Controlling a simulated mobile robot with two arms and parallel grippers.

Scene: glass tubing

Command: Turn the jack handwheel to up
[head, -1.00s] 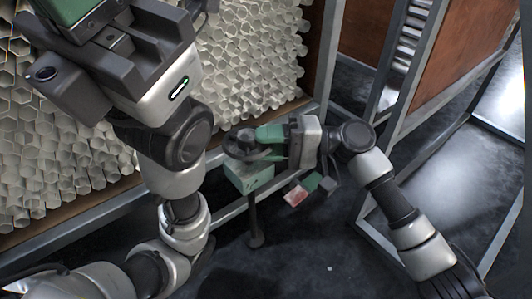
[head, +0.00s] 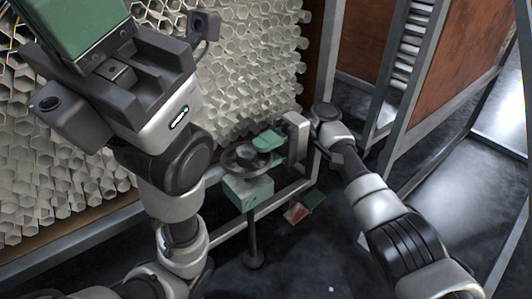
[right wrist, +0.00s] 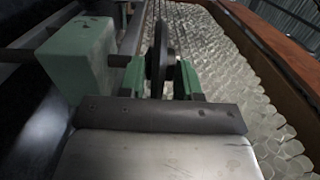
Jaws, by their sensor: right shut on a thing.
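The dark round handwheel (head: 240,160) sits on top of a green jack box (head: 248,193), which stands on a thin dark post. My right gripper (head: 266,146) reaches in from the right, its green fingers at the wheel's right side. In the right wrist view, the green fingers of my right gripper (right wrist: 162,80) stand on either side of the wheel's rim (right wrist: 160,55), shut on it. The jack box (right wrist: 80,62) shows there at the left. My left gripper (head: 110,65) is at the upper left, away from the wheel; its fingertips are cut off by the frame.
A wall of stacked glass tubes (head: 250,60) in a metal frame stands close behind the jack. A red pad (head: 296,213) and a green pad (head: 314,201) show low beside the jack. A metal-framed rack (head: 410,120) stands at the right. Dark floor lies in front.

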